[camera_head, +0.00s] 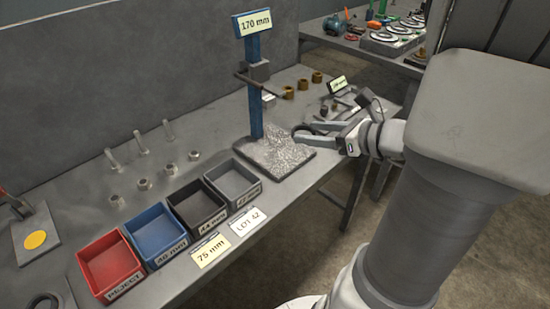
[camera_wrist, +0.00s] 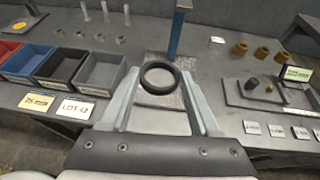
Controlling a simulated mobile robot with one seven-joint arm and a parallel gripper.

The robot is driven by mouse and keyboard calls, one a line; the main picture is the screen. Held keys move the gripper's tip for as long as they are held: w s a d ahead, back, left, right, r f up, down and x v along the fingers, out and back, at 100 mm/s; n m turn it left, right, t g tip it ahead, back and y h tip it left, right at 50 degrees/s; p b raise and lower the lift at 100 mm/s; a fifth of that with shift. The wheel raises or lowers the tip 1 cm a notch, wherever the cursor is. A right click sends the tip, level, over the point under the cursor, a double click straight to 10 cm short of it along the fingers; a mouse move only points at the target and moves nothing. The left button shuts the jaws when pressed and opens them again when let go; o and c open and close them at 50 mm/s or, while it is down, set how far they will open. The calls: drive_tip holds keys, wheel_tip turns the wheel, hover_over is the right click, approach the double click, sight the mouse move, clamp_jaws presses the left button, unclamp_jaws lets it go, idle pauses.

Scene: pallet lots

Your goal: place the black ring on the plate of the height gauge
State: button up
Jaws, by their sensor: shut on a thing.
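The height gauge has a blue post (camera_head: 255,108) with a "170 mm" sign on top and a side arm partway up. Its speckled grey plate (camera_head: 285,160) lies at the post's foot on the bench. My gripper (camera_head: 306,131) is at the right of the plate, near its edge. In the wrist view my gripper (camera_wrist: 160,75) is shut on the black ring (camera_wrist: 144,83), which sits between the fingertips. There the ring appears in front of the plate (camera_wrist: 152,102) and the blue post (camera_wrist: 176,35). Its exact height above the plate is hard to tell.
Red (camera_head: 111,267), blue (camera_head: 155,233), dark (camera_head: 198,207) and grey (camera_head: 235,182) bins stand left of the plate. Bolts and nuts (camera_head: 144,184) lie behind them. Brass bushings (camera_head: 303,85) and a fixture (camera_wrist: 262,95) are on the right. Another dark ring (camera_head: 43,301) shows lower left.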

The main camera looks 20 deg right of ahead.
drive_tip(key=b, duration=0.4)
hover_over(281, 151)
wheel_tip(281, 151, down, 7)
drive_tip(key=shift+f, duration=0.15)
drive_tip(key=shift+f+b, duration=1.1)
drive_tip(key=shift+f, duration=0.8)
drive_tip(key=shift+f, duration=0.2)
drive_tip(key=o, duration=1.3)
